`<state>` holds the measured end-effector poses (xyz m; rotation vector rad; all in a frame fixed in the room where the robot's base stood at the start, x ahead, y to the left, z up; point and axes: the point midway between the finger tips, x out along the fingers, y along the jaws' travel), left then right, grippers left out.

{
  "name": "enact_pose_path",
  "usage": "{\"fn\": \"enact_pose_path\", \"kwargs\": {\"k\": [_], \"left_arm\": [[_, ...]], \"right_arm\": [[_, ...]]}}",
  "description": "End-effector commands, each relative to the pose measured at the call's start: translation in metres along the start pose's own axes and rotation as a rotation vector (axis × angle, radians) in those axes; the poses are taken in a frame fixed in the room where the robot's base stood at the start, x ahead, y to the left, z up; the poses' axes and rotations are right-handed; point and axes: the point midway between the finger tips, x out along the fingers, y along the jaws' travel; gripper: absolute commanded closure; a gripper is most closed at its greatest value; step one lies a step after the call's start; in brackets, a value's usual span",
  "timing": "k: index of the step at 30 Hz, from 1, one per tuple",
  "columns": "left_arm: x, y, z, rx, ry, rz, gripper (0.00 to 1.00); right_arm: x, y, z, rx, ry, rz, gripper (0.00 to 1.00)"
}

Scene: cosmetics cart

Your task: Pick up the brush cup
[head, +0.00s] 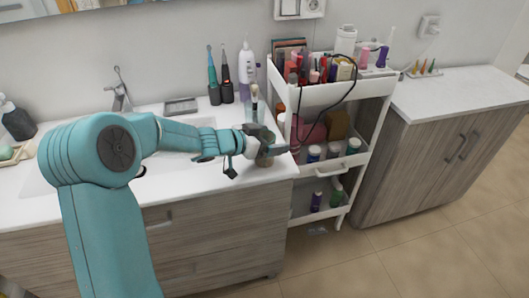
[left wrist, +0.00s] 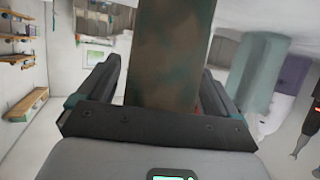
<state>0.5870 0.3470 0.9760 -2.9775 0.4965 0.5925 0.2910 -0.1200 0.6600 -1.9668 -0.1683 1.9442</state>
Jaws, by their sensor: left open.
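My left gripper (head: 266,148) is at the right end of the counter in the head view, with its jaws open. In the left wrist view, a mottled green-brown cup (left wrist: 170,55) stands between the two open fingers. I cannot tell whether either finger touches it. In the head view this cup (head: 264,161) is mostly hidden by the gripper. A translucent glass (head: 250,112) is just behind the gripper, with brush-like tips (head: 254,92) showing above. I cannot tell which vessel holds them. A pale teal translucent vessel (left wrist: 262,75) shows beside the right finger in the wrist view. My right gripper is not in view.
A white cart (head: 335,92) loaded with cosmetics stands close to the right of the gripper. Electric toothbrushes (head: 213,80) and a white-purple device (head: 246,65) stand behind it. The sink faucet (head: 120,88) is at the left. The counter's front edge is close below the gripper.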

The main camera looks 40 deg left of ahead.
Motion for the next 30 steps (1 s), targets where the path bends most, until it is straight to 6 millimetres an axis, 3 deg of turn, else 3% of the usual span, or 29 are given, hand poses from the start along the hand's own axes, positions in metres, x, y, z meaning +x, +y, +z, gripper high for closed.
{"fn": "enact_pose_path", "kwargs": {"k": [2,7,8,16,20,30], "left_arm": [[0.000,0.000,0.000,0.000,0.000,0.000,0.07],[-0.001,0.000,0.000,-0.001,0.000,0.000,0.59],[-0.001,0.000,0.000,-0.001,-0.001,0.000,0.65],[-0.001,0.000,-0.001,-0.001,-0.001,0.000,0.65],[-0.007,0.000,-0.016,0.002,0.001,0.000,0.65],[-0.047,0.000,-0.113,0.004,0.003,-0.002,0.65]], "right_arm": [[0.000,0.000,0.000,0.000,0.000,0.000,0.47],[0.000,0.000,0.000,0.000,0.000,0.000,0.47],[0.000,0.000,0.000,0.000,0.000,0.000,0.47],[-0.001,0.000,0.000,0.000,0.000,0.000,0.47],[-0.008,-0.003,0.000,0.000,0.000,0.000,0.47],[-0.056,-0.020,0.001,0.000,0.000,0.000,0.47]]}}
